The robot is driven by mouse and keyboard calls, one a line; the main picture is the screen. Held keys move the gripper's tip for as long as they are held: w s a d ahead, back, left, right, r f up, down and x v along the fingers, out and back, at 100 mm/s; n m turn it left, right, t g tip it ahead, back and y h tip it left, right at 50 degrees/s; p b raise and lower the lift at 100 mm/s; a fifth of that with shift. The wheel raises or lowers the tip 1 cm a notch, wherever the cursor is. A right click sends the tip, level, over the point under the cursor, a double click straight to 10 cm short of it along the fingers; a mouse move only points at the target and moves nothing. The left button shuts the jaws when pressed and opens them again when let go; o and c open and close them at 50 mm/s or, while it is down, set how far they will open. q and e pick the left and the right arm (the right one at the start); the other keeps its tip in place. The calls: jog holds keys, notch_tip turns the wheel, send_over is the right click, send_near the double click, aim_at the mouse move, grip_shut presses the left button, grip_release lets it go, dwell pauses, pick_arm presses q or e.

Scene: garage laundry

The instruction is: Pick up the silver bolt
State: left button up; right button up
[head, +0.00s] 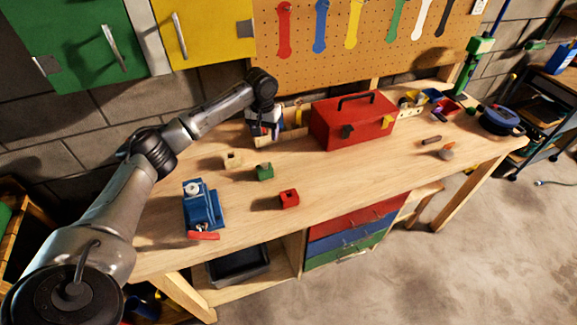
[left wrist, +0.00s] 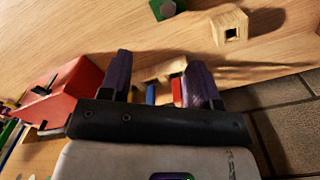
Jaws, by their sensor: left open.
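I cannot make out a silver bolt clearly in either view. My left gripper (head: 264,130) is at the back of the workbench, pointing down beside a low wooden holder (head: 293,134) left of the red toolbox. In the left wrist view my left gripper (left wrist: 158,72) is open, its two dark fingers apart. Between and beyond the fingers I see part of the wooden holder with a blue piece (left wrist: 151,94) and a red piece (left wrist: 177,90). No bolt shows held between the fingers. My right gripper is not in view.
The red toolbox (head: 352,122) stands right of the gripper. A wooden block (head: 232,160), a green block (head: 265,172) and a red block (head: 289,198) lie in front. A blue vise (head: 202,205) is at the front left.

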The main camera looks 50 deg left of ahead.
pick_arm(q)
jog(key=s, duration=0.1)
jog(key=n, duration=0.1)
send_over(264, 165)
notch_tip(264, 165, down, 7)
jog(key=shift+w+f+b, duration=0.15)
jog(key=shift+f+b, duration=0.05)
jog(key=shift+b, duration=0.2)
jog(key=shift+w+f, duration=0.1)
jog(key=shift+f, duration=0.6)
jog(key=f, duration=0.4)
jog(key=shift+s+f+b, duration=0.25)
jog(key=shift+s+b, duration=0.05)
jog(key=shift+b, duration=0.05)
jog(key=shift+f, duration=0.35)
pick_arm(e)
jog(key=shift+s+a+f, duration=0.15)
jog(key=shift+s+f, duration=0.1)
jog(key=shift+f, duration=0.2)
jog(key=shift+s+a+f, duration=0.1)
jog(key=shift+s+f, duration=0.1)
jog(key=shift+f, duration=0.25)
pick_arm(q)
jog(key=shift+c, duration=0.4)
